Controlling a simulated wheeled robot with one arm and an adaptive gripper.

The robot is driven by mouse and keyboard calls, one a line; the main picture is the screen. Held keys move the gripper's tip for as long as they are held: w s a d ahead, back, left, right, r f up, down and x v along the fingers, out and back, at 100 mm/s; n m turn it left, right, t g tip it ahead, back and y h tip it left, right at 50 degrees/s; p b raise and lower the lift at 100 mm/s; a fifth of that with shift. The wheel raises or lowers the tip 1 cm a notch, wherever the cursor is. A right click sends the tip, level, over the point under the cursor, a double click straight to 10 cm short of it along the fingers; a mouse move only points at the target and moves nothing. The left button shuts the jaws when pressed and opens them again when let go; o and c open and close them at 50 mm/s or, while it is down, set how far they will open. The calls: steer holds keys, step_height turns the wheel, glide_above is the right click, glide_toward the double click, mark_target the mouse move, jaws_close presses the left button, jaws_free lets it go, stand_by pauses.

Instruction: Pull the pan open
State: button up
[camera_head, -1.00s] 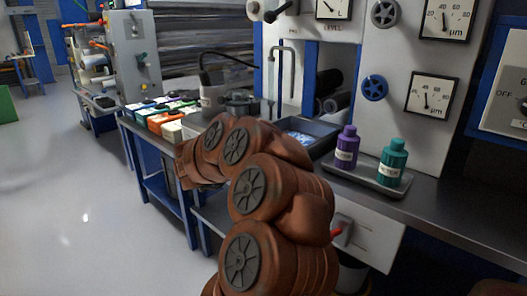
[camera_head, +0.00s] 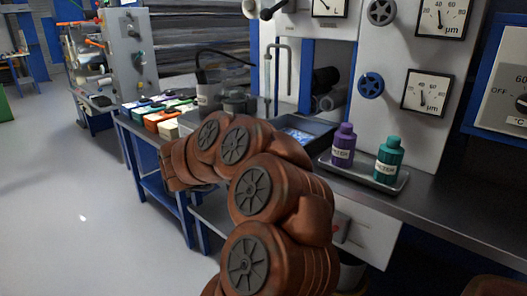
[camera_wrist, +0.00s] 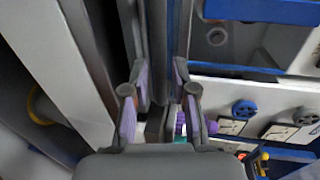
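A white drawer-like front (camera_head: 368,240) sits under the dark counter in the head view, partly covered by my brown arm. It may be the pan; I cannot tell for certain. A small handle-like part shows at its left, beside my arm. My gripper (camera_wrist: 160,98) shows in the wrist view with its two purple-padded fingers apart. Nothing is visibly held between them; grey vertical edges show behind the gap. In the head view the gripper itself is hidden at the far end of my arm.
A purple bottle (camera_head: 343,146) and a teal bottle (camera_head: 388,160) stand on a grey tray (camera_head: 363,179) on the counter. A dark open box (camera_head: 322,126) lies behind my arm. A blue-framed bench (camera_head: 158,187) with several coloured boxes stands left. Open floor (camera_head: 60,200) lies further left.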

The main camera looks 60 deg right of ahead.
steer(key=v, duration=0.9)
steer(key=shift+a, duration=0.25)
steer(key=shift+w, duration=0.1)
